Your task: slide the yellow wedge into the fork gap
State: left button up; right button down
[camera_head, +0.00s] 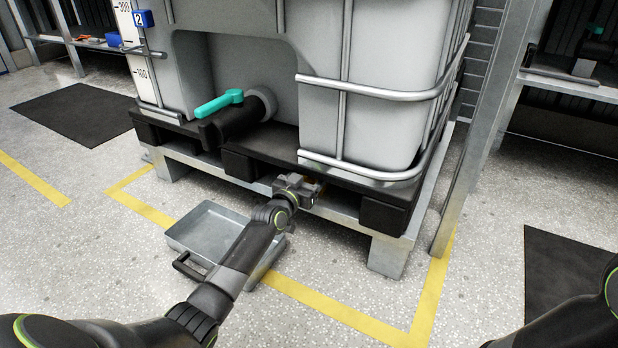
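My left gripper (302,190) is at the front edge of the black pallet (383,214) under the large tank, at the fork gap between the pallet's middle and right front blocks. A small yellow-orange patch (321,187) shows just beyond the gripper, at the gap; it may be the yellow wedge, but most of it is hidden. The fingers are too small and covered to tell whether they are open or shut on it. My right arm shows at the lower right, with its gripper out of view.
A grey metal drip tray (207,228) with a dark handle lies on the floor beside my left forearm. The tank's valve (236,118) has a teal lever (219,103). A steel post (480,135) stands at the right. Floor right of the tray is clear.

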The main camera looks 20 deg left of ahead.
pick_arm(q)
jog(key=o, duration=1.3)
jog(key=shift+o, duration=0.3)
jog(key=shift+f, duration=0.15)
jog(key=shift+s+a+p, duration=0.1)
jog(key=shift+s+p, duration=0.6)
jog(key=shift+s, duration=0.85)
jog(key=shift+s+a+p, duration=0.15)
jog(key=shift+s+p, duration=0.4)
jog(key=shift+s, duration=0.95)
jog(key=shift+s+a+p, duration=0.1)
jog(key=shift+s+p, duration=0.4)
jog(key=shift+s, duration=0.95)
